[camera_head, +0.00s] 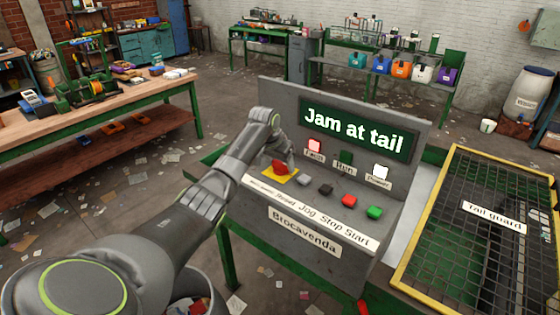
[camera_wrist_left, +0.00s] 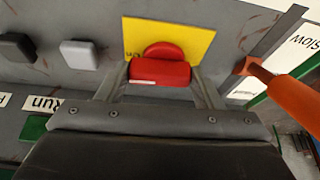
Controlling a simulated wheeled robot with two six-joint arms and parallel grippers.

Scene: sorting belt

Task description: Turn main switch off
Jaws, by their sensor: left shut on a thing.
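The main switch is a red knob (camera_head: 281,169) on a yellow plate (camera_head: 283,179) at the left end of the grey control panel (camera_head: 250,205). My left gripper (camera_head: 278,158) reaches down to it and is shut on the knob. In the left wrist view the red knob (camera_wrist_left: 160,72) sits between the two fingers, in front of the yellow plate (camera_wrist_left: 195,35). The plate's lettering is mostly hidden; "on" shows at its left edge. The white power lamp (camera_head: 380,172) and the red fault lamp (camera_head: 314,146) are lit. My right gripper is not in view.
Grey, black, red (camera_head: 348,200) and green (camera_head: 374,212) buttons line the panel right of the switch. The display (camera_head: 355,132) reads "Jam at tail". A yellow-framed tail guard (camera_head: 425,222) stands at the right. An orange handle (camera_wrist_left: 275,82) shows close beside the gripper in the wrist view.

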